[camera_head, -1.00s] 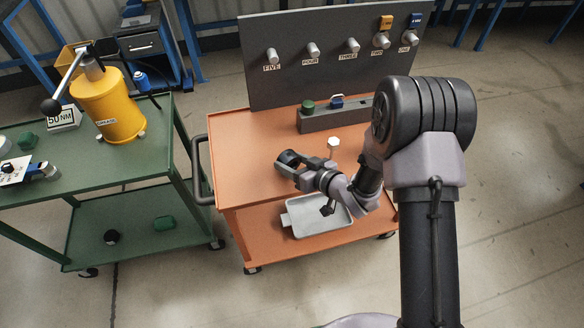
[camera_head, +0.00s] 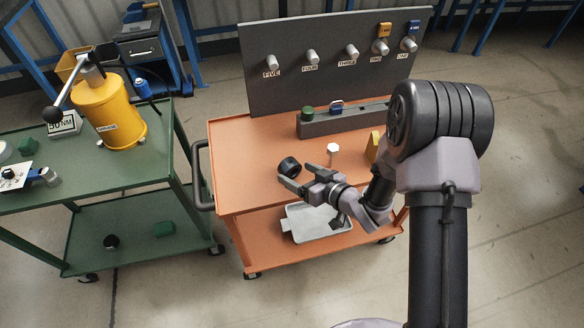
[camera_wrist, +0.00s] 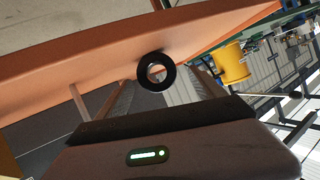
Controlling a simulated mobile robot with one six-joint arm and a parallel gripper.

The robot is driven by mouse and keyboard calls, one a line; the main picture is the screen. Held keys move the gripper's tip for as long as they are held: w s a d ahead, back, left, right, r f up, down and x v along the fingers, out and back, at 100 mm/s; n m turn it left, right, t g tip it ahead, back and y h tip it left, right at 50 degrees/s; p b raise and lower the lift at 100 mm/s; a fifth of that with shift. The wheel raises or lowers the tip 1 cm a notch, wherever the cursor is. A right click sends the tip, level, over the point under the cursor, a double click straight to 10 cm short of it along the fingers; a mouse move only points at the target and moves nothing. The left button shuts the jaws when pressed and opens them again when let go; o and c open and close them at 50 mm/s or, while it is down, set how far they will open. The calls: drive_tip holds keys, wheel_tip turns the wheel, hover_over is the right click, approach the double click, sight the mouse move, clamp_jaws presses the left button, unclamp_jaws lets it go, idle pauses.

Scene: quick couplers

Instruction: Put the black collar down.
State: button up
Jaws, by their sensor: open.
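The black collar (camera_head: 289,166) lies on the orange cart top (camera_head: 240,150), near its left part. It also shows in the wrist view as a black ring (camera_wrist: 145,77) beyond the fingertips. My gripper (camera_head: 289,182) is open and empty, with its fingers just in front of and to the right of the collar in the head view. The collar looks free of the fingers. Whether a fingertip still touches it I cannot tell.
A white-topped post (camera_head: 333,148) and a yellow piece (camera_head: 373,146) stand right of the collar. A grey rack (camera_head: 345,121) holds a green and a blue part behind. A grey panel (camera_head: 290,85) with numbered pegs rises at the back. A grey tray (camera_head: 310,222) sits on the lower shelf.

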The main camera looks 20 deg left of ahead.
drive_tip(key=p+v, duration=0.2)
drive_tip(key=v, duration=0.7)
drive_tip(key=w+d+r+m+t+h, duration=0.25)
drive_tip(key=w+d+r+h, duration=0.25)
drive_tip(key=w+d+r, duration=0.3)
drive_tip(key=s+d+r+m+h, duration=0.5)
drive_tip(key=d+r+h, duration=0.1)
drive_tip(key=d+r, duration=0.45)
drive_tip(key=s+a+r+m+g, duration=0.1)
drive_tip(key=s+r+m+g, duration=0.1)
drive_tip(key=s, duration=0.9)
drive_tip(key=s+a+r+m+g+y, duration=0.1)
drive_tip(key=s+r+m, duration=0.3)
drive_tip(key=s, duration=0.6)
drive_tip(key=shift+s+a+r+g+y, duration=0.3)
drive_tip(key=shift+s+r+g, duration=0.1)
drive_tip(key=shift+r, duration=0.1)
drive_tip(key=shift+d, duration=0.15)
